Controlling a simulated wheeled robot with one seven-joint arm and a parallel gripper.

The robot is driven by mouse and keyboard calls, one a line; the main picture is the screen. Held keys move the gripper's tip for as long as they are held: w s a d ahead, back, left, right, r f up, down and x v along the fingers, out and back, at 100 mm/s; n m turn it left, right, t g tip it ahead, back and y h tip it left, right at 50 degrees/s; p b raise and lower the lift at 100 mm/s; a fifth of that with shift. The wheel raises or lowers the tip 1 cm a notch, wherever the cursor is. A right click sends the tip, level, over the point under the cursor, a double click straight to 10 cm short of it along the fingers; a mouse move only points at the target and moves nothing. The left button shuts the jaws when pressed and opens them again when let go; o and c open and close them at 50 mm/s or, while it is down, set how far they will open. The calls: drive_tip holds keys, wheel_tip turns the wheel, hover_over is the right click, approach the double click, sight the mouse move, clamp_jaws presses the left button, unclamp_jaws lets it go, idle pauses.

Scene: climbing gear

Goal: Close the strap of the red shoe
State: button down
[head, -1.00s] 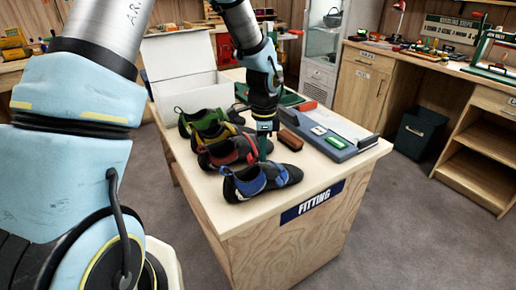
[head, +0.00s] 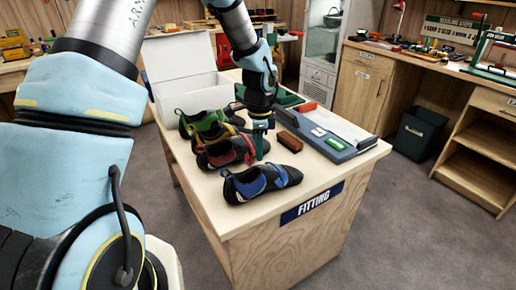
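The red shoe (head: 222,153), dark with red panels, stands on the fitting table between a blue shoe (head: 262,182) in front and other shoes behind. Its toe side points right, towards my gripper (head: 260,152). My gripper points down at the toe end of the red shoe, just behind the blue shoe. The fingers are dark and small, and I cannot tell whether they are apart or touch the shoe. The gripper hides part of the red shoe's right end. The state of its strap is too small to make out.
A green shoe (head: 205,120) stands behind the red one, with a yellow-trimmed shoe between them. An open white box (head: 185,85) is at the back. The table's front corner is clear.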

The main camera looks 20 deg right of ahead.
drive_tip(key=shift+w+a+r, duration=0.1)
drive_tip(key=shift+w, duration=0.4)
drive_tip(key=shift+w+r, duration=0.1)
drive_tip(key=shift+w+a+r+p, duration=0.2)
drive_tip(key=shift+w+r+p, duration=0.45)
drive_tip(key=shift+w+p, duration=0.25)
drive_tip(key=shift+w+a+r+p, duration=0.15)
drive_tip(key=shift+w+r+p, duration=0.5)
drive_tip(key=shift+w+p, duration=0.25)
drive_tip(key=shift+w, duration=0.2)
drive_tip(key=shift+w+a+r+p, duration=0.15)
drive_tip(key=shift+w+p, duration=0.1)
drive_tip(key=shift+w, duration=0.5)
drive_tip(key=shift+w+a+p, duration=0.15)
drive_tip(key=shift+w+p, duration=0.1)
drive_tip(key=shift+w, duration=0.5)
drive_tip(key=shift+w+a+r+p, duration=0.15)
drive_tip(key=shift+w+p, duration=0.1)
drive_tip(key=shift+w, duration=0.5)
